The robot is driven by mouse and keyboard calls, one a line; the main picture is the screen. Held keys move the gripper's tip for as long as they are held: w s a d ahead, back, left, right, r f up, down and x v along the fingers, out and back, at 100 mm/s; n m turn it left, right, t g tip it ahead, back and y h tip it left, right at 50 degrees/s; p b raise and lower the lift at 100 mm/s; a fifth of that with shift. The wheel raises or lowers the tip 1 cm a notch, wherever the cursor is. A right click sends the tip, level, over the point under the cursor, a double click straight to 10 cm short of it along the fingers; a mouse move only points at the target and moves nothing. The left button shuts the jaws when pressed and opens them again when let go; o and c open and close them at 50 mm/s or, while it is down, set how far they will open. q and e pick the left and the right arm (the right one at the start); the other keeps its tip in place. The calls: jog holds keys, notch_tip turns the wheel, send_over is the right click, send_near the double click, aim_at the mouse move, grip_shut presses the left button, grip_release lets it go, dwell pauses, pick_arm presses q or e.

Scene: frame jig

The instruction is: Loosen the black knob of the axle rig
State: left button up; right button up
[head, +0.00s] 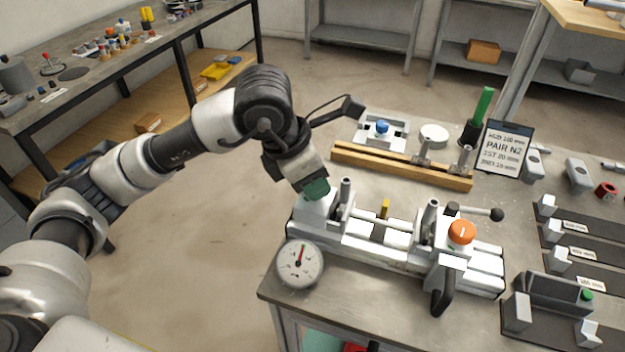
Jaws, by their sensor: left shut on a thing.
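The axle rig (375,249), a long pale metal fixture, lies along the front edge of the bench. My left gripper (316,188) points down onto the white block (312,208) at its left end, with teal fingertips. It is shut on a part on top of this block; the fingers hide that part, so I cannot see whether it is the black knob. An orange knob (462,232), a lever with a black ball end (497,214) and a black handle (443,290) are at the rig's right part. My right gripper is not in view.
A round dial gauge (300,263) stands at the rig's front left. Behind the rig are a wooden rail (400,167), a plate with a blue knob (382,127) and a dark sign (503,148). Dark holders (580,225) crowd the right. Open floor separates the benches.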

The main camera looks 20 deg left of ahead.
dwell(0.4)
pick_arm(q)
jog(key=o, duration=0.9)
jog(key=shift+r, duration=0.15)
jog(key=v, duration=1)
jog(key=shift+a+r, duration=0.1)
jog(key=shift+r, duration=0.2)
jog(key=shift+s+f, duration=0.1)
jog(key=shift+s, duration=0.05)
